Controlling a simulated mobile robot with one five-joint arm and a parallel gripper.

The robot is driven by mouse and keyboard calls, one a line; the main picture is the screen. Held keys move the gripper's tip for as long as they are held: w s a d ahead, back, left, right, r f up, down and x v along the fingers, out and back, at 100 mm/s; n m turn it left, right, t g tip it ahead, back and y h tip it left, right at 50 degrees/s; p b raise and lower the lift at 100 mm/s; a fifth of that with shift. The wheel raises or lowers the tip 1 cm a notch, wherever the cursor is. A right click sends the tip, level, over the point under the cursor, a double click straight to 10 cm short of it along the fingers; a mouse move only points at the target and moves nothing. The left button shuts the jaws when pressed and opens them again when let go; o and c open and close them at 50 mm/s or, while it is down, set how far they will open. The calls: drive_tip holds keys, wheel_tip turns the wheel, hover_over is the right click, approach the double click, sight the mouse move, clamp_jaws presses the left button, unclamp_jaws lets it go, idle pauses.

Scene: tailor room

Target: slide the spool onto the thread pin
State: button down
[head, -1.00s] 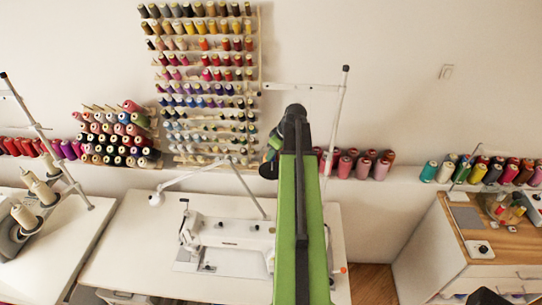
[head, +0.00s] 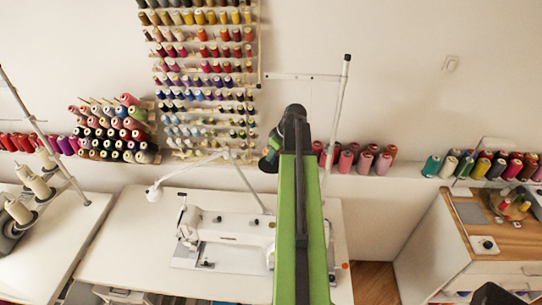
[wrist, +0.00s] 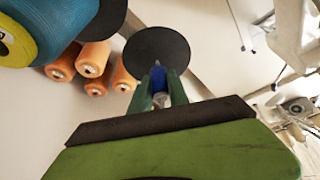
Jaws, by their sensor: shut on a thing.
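In the wrist view my gripper (wrist: 160,98) is shut on a narrow blue spool (wrist: 159,77), mostly hidden between the green fingers. A round dark disc (wrist: 157,44) lies just beyond the fingertips; I cannot tell whether the spool touches it. I cannot make out the thread pin for certain. In the head view the end of my arm shows only in part, left of the green arm, with a dark round shape (head: 268,165) by it. The arm hides the grip there.
A large blue cone (wrist: 55,28) and orange cones (wrist: 92,58) are close on the left of the wrist view. A white sewing machine (head: 225,235) stands on the white table (head: 125,240). A thread rack (head: 205,75) hangs on the wall. A thin pole (head: 338,120) rises right of my arm.

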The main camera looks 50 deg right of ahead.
drive_tip(key=shift+s+a+f+b, duration=0.2)
drive_tip(key=shift+s+f+b, duration=0.1)
drive_tip(key=shift+f+b, duration=0.2)
drive_tip(key=shift+s+a+f+b, duration=0.15)
drive_tip(key=shift+s+f+b, duration=0.15)
drive_tip(key=shift+b, duration=0.25)
drive_tip(key=c, duration=1.2)
unclamp_jaws()
drive_tip(key=shift+f, duration=0.1)
drive_tip(key=shift+o, duration=0.2)
drive_tip(key=shift+r, duration=0.25)
drive_tip(key=r+p, duration=0.1)
drive_tip(key=p, duration=0.1)
drive_tip(key=r+p, duration=0.1)
drive_tip(key=r, duration=0.1)
drive_tip(key=r+p, duration=0.1)
drive_tip(key=p, duration=0.1)
drive_tip(key=shift+s+d+r+p, duration=0.15)
drive_tip(key=shift+s+d+p, duration=0.15)
drive_tip(key=shift+d+p, duration=0.05)
drive_tip(key=s+p+v, duration=0.1)
drive_tip(key=p+v, duration=1)
drive_tip(key=v, duration=0.2)
drive_tip(key=shift+t, duration=0.3)
drive_tip(key=shift+a, duration=0.1)
